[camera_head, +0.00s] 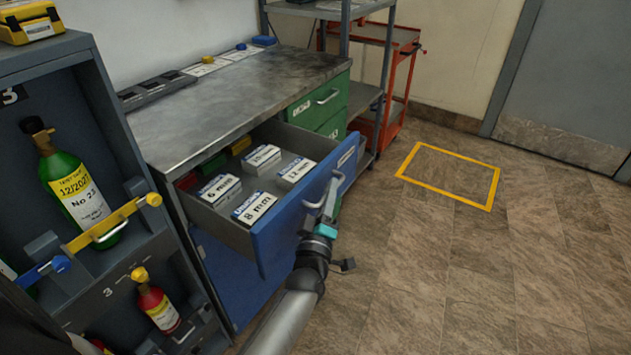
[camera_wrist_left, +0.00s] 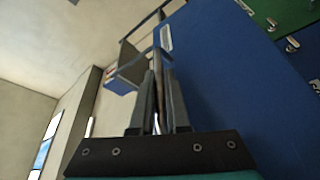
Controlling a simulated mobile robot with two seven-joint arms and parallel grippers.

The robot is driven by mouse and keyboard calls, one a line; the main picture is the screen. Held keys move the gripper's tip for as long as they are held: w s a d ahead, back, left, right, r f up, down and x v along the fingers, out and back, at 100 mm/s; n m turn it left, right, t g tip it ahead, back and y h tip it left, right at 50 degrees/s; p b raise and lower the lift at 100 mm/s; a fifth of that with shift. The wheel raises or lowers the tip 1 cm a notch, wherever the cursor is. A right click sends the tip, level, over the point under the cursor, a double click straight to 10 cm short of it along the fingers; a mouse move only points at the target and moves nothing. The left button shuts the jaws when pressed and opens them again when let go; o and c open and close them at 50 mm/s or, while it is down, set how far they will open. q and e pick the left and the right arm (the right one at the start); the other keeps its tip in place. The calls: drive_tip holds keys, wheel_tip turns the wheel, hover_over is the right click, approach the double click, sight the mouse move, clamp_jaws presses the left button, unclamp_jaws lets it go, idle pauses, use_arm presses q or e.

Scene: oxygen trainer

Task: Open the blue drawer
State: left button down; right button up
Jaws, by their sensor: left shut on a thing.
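The blue drawer (camera_head: 283,233) is pulled well out of the bench, and its inside shows. It holds several small white-and-blue labelled boxes, one marked 8 mm (camera_head: 255,207). My left gripper (camera_head: 320,213) is at the front of the drawer, shut on its metal handle (camera_head: 332,190). In the left wrist view the handle bar (camera_wrist_left: 158,62) runs between the two fingers (camera_wrist_left: 158,95), beside the blue drawer front (camera_wrist_left: 225,85). My right gripper is in neither view.
The metal worktop (camera_head: 225,95) is above the drawer. A green drawer (camera_head: 318,100) is shut at right. A grey rack with a green bottle (camera_head: 72,190) and a red bottle (camera_head: 158,308) stands at left. The tiled floor (camera_head: 450,270) at right is clear, with a yellow square (camera_head: 452,150).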

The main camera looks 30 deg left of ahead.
use_arm(q)
drive_tip(key=shift+s+d+f, duration=0.1)
drive_tip(key=shift+s+d, duration=0.05)
drive_tip(key=shift+d, duration=0.95)
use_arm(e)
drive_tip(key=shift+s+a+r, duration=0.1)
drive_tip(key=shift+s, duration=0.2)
use_arm(q)
drive_tip(key=c, duration=1.2)
unclamp_jaws()
drive_tip(key=p+v, duration=0.2)
drive_tip(key=v, duration=1.3)
drive_tip(key=shift+s+d, duration=0.1)
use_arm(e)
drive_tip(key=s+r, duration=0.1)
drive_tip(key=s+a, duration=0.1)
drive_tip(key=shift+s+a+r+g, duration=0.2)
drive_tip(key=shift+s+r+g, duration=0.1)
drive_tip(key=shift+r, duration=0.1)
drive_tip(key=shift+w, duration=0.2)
